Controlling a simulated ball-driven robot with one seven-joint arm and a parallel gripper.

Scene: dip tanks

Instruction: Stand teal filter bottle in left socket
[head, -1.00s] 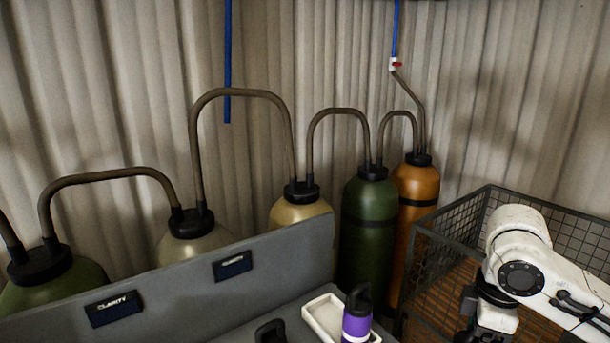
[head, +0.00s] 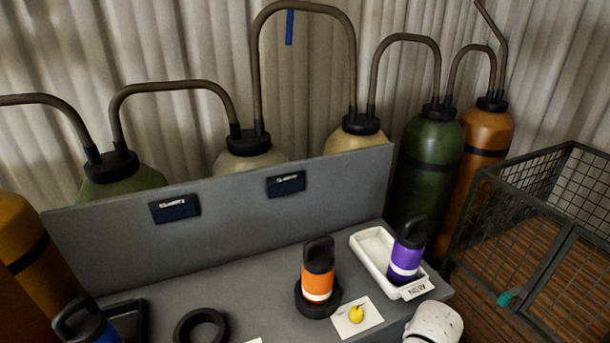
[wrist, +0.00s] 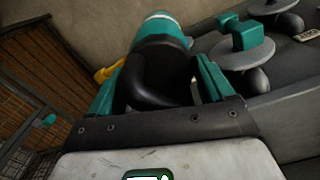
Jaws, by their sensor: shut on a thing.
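The teal filter bottle (wrist: 155,32), with a white band and a black looped cap (wrist: 158,75), shows in the wrist view. In the head view the left socket, a black ring (head: 200,316), lies empty on the grey bench at the bottom edge. The right socket (head: 317,309) holds an upright orange bottle (head: 318,274). The head view shows neither my gripper nor the teal bottle.
On the grey bench (head: 250,280), a purple bottle (head: 408,250) stands in a white tray (head: 372,254). A blue bottle (head: 85,325) is at the left. A wire crate (head: 540,240) stands right; tanks stand behind the panel.

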